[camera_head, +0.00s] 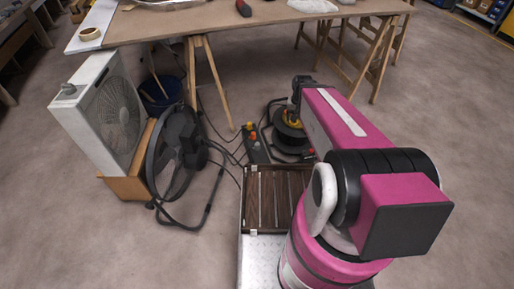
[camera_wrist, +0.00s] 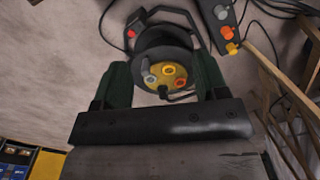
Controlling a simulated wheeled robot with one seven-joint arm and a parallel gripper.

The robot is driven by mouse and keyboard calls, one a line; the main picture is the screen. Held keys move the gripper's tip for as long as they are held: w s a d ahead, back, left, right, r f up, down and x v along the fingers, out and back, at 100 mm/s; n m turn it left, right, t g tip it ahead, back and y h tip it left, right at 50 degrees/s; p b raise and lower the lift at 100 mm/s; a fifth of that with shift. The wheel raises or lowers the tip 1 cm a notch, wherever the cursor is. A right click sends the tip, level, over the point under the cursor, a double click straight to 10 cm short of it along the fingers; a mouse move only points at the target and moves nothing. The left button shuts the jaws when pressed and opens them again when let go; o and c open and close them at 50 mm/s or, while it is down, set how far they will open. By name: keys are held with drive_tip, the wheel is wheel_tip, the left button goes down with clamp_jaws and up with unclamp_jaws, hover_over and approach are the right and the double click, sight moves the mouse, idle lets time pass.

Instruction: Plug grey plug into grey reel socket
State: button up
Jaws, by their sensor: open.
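The cable reel (camera_wrist: 163,45) stands on the floor with its yellow face toward the wrist camera. On that face are a grey socket (camera_wrist: 150,79), a yellow one and an orange one. The reel also shows in the head view (camera_head: 290,141), partly hidden by my arm. A dark power strip (camera_wrist: 213,27) beside it carries a grey round piece (camera_wrist: 221,12), which looks like the grey plug, with a red-orange and a yellow piece. My gripper (camera_wrist: 162,68) is open, and nothing shows held between its fingers. The reel face appears between them, beyond the tips.
A fan heater-like black drum fan (camera_head: 177,150) and a white box fan (camera_head: 112,115) stand left. Black cables cross the floor around the strip. A workbench (camera_head: 240,18) on wooden trestles is behind.

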drive_tip(key=w+a+f+m, duration=0.5)
drive_tip(key=w+a+f, duration=0.3)
drive_tip(key=w+f, duration=0.4)
drive_tip(key=m+y, duration=0.1)
drive_tip(key=m, duration=0.5)
approach(258, 144)
drive_tip(key=w, duration=0.1)
drive_tip(key=shift+a+r+g, duration=0.15)
drive_tip(key=shift+g, duration=0.15)
drive_tip(key=f, duration=0.5)
drive_tip(key=shift+a, duration=0.25)
drive_tip(key=shift+s+f, duration=0.1)
drive_tip(key=shift+f, duration=0.15)
drive_tip(key=f, duration=0.5)
drive_tip(key=shift+s+a+f, duration=0.15)
drive_tip(key=shift+s+a, duration=0.15)
drive_tip(key=shift+s, duration=0.05)
